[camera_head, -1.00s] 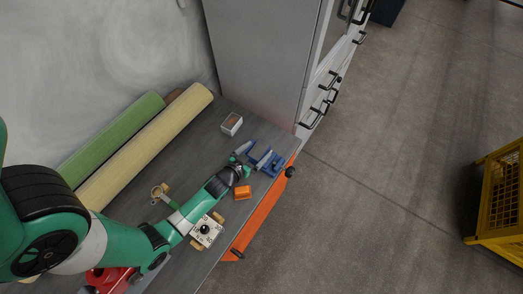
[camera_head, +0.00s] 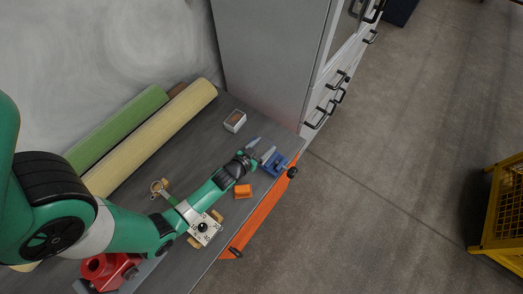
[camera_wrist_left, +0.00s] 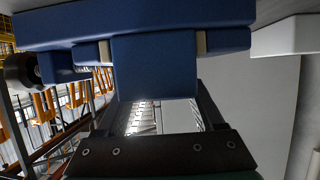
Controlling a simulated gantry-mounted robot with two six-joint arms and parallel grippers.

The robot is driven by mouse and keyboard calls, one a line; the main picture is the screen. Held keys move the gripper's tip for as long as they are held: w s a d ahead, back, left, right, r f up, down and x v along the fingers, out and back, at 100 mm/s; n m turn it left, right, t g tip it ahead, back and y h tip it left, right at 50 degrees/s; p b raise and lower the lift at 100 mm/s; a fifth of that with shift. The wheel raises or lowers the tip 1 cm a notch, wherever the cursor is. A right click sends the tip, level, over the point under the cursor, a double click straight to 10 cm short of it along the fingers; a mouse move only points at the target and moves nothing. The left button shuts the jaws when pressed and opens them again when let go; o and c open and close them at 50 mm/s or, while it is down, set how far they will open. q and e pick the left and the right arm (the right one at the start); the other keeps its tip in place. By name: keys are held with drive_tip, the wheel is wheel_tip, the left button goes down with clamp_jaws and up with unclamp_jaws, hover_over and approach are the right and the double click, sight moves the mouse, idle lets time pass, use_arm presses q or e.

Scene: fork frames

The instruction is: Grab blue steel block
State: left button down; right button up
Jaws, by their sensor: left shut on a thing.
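The blue steel block (camera_head: 275,164) is at the far right end of the grey workbench, close to its orange edge. My left gripper (camera_head: 262,149) reaches it from the lower left and is shut on it. In the left wrist view the blue block (camera_wrist_left: 155,68) fills the top of the picture. Its lower lump sits between the two fingers, with light pads on either side. Whether the block is clear of the bench is hard to tell. My right gripper is not in view.
An orange block (camera_head: 243,191) and a white device with a dial (camera_head: 205,230) lie beside my left arm. A small white box (camera_head: 235,121) stands behind the gripper. A red object (camera_head: 105,268) is at lower left. Green (camera_head: 115,130) and cream (camera_head: 150,137) rolls lie along the wall.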

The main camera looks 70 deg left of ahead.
sight(264, 146)
use_arm(q)
drive_tip(key=shift+r, duration=0.1)
idle(0.3)
drive_tip(key=shift+r+p, duration=0.4)
drive_tip(key=shift+r, duration=0.2)
wheel_tip(264, 146, up, 3)
drive_tip(key=shift+d+f+p, duration=0.1)
drive_tip(key=shift+f+p, duration=0.1)
drive_tip(key=shift+p, duration=0.6)
drive_tip(key=s+d+r, duration=0.2)
drive_tip(key=d+r, duration=0.7)
drive_tip(key=d, duration=0.4)
drive_tip(key=shift+s+d+b, duration=0.3)
drive_tip(key=shift+s+b, duration=0.05)
drive_tip(key=shift+s, duration=0.05)
